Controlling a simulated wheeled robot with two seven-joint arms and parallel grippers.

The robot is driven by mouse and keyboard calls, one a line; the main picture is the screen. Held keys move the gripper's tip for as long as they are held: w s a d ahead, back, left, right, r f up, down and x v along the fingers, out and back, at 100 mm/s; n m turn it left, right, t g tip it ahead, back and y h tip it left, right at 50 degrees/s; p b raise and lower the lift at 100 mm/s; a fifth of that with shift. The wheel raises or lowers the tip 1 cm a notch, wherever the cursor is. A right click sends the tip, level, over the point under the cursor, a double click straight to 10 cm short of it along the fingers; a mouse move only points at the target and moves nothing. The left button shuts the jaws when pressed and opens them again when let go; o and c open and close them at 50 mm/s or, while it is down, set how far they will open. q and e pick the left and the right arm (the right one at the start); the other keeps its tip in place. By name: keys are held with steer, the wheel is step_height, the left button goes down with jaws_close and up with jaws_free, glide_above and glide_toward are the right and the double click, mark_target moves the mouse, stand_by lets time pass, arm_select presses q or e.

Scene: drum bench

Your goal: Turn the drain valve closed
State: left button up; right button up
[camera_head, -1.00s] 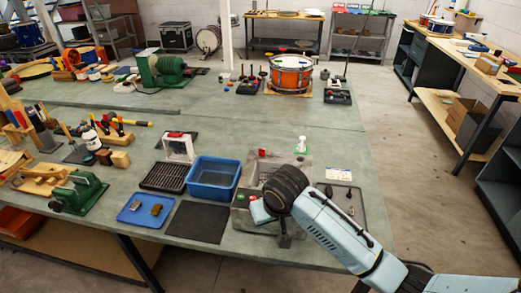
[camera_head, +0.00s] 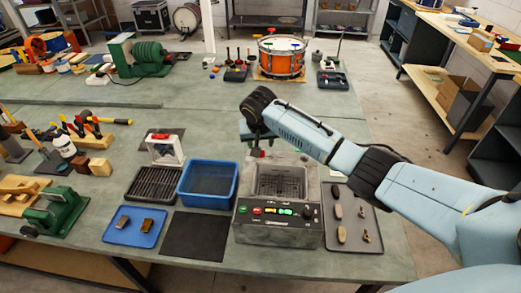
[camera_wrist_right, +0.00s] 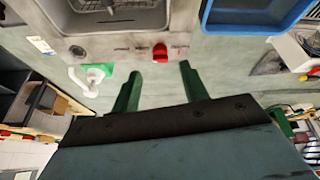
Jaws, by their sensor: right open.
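The metal ultrasonic cleaner (camera_head: 278,233) stands on the bench with its basket and front control panel facing me. The drain valve's red handle (camera_head: 257,153) shows at the cleaner's back edge, partly covered by my arm. In the right wrist view, the red handle (camera_wrist_right: 160,52) sits on the cleaner's back wall (camera_wrist_right: 115,45). My right gripper (camera_head: 254,140) is behind the cleaner; its fingers are mostly hidden in the head view. In the wrist view, the green fingers (camera_wrist_right: 160,72) are open and empty. The handle lies ahead of the gap between the fingertips, apart from them. My left gripper is out of view.
The blue tub (camera_head: 207,185) and black rack (camera_head: 154,184) stand left of the cleaner. A dark tray (camera_head: 353,235) with small parts lies to its right. A white and green bottle (camera_wrist_right: 95,75) shows close to the fingers in the wrist view.

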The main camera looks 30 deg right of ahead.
steer(key=x, duration=0.5)
steer(key=shift+b, duration=0.3)
steer(key=shift+w+d+f, duration=0.1)
steer(key=shift+w+f, duration=0.1)
steer(key=shift+f, duration=0.3)
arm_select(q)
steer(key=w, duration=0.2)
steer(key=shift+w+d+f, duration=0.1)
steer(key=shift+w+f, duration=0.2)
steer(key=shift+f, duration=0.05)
arm_select(e)
steer(key=c, duration=0.9)
